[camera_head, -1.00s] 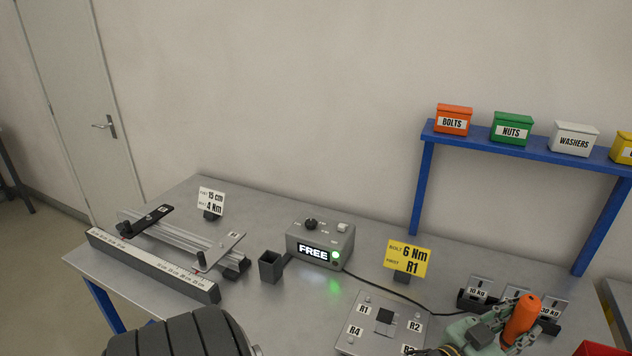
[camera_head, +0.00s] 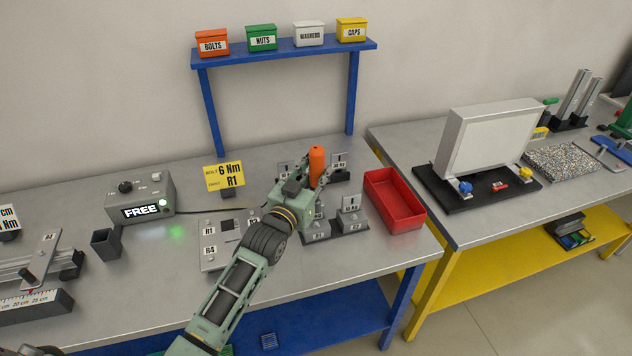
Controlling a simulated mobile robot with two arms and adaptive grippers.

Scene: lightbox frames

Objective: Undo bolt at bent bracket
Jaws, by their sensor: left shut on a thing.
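My left gripper (camera_head: 308,190) is over the right part of the near bench, shut on an upright orange-handled tool (camera_head: 317,163). Its arm comes in from the bottom. Several small grey brackets on dark stands are around it: one in front (camera_head: 316,228), one at front right (camera_head: 351,212) and one behind right (camera_head: 338,164). The gripper partly hides the others. I cannot tell which bracket is bent, nor whether the tool touches a bolt. My right gripper is not in view.
A red tray (camera_head: 368,182) stands right of the brackets. Left are a plate marked R1 and R4 (camera_head: 211,262), a yellow sign reading 6 Nm, R1 (camera_head: 225,178) and a grey box displaying FREE (camera_head: 158,190). A blue shelf (camera_head: 270,58) carries labelled bins. A second bench is right.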

